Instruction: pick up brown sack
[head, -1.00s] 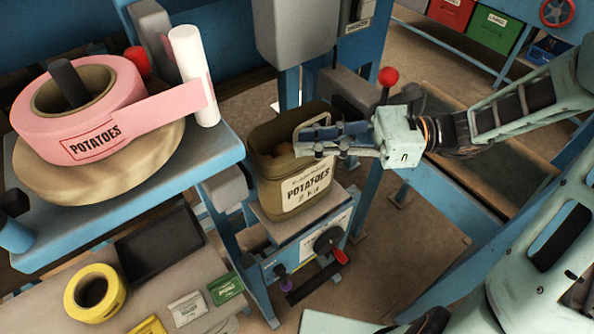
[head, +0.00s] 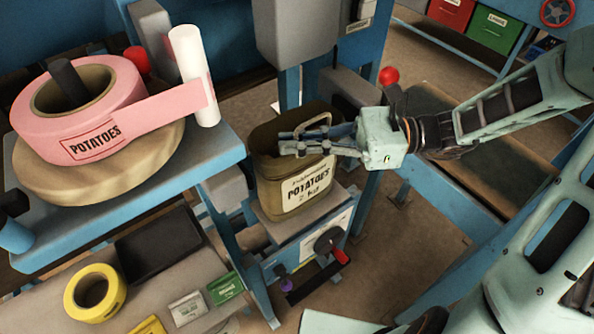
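The brown sack (head: 270,185) stands upright with its top open on a small blue-framed stand, in the middle of the head view. A white label on its front reads "POTATOES 2 kg". My gripper (head: 286,143) reaches in from the right, with its fingers at the sack's upper right rim. The fingertips lie over the sack's mouth. The two fingers appear apart, one above the other, with a gap between them. I cannot tell whether either finger touches the sack wall. The fingers partly hide the mouth and the contents.
A blue shelf (head: 215,150) at left carries a pink "POTATOES" label roll (head: 80,110) and a white roller (head: 193,75). Below it are a black tray (head: 155,245) and yellow tape (head: 95,292). A grey machine housing (head: 297,35) stands behind the sack. A red ball knob (head: 389,76) is behind my wrist.

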